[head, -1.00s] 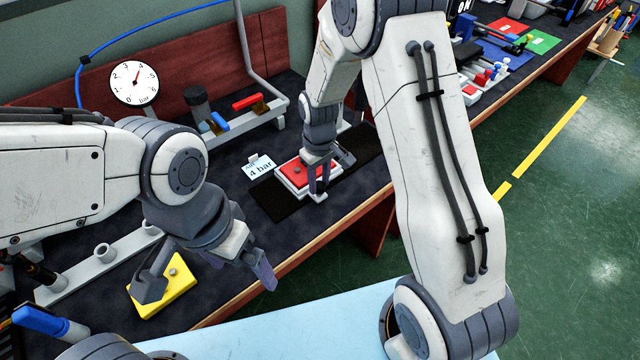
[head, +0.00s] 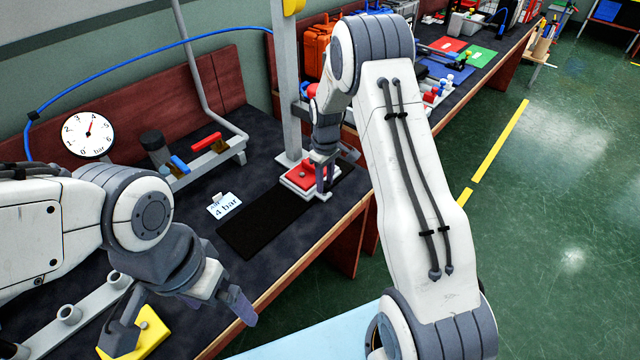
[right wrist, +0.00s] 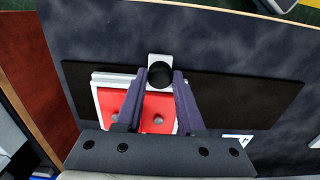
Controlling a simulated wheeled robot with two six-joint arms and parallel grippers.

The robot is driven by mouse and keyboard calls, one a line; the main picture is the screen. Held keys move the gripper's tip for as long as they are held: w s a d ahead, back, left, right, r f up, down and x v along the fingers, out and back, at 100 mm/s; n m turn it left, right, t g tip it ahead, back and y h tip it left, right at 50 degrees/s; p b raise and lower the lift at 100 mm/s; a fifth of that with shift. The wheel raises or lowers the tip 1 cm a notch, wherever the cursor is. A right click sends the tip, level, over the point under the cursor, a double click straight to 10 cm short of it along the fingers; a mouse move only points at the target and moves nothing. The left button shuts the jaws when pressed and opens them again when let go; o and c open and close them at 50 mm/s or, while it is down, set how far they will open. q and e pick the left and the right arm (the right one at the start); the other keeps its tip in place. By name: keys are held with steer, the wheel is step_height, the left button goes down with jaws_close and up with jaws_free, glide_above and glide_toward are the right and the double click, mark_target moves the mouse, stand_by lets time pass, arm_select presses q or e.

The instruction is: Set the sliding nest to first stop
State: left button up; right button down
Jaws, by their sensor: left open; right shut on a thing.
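The sliding nest (head: 300,178) is a white block with a red top. It sits near the far end of the black track (head: 262,225) in the head view; most of the bare track lies on its near side. In the right wrist view the nest (right wrist: 112,98) is towards the left end of the track. My right gripper (head: 325,180) reaches down at the nest's front edge. It is shut on the nest's dark round knob (right wrist: 160,75), partly hidden by the fingers. My left gripper (head: 180,320) is open and empty above the bench, near the yellow block (head: 150,338).
A "4 bar" card (head: 226,206) stands behind the track. A pressure gauge (head: 88,134), a red lever (head: 206,142) and a blue lever (head: 179,164) are further back. A grey post (head: 286,90) rises behind the nest. An orange case (head: 316,50) is beyond it.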

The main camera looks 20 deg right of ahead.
steer(key=c, duration=0.5)
jaws_free()
step_height(320, 180, up, 10)
steer(key=shift+r+b, duration=0.25)
steer(key=shift+b, duration=0.05)
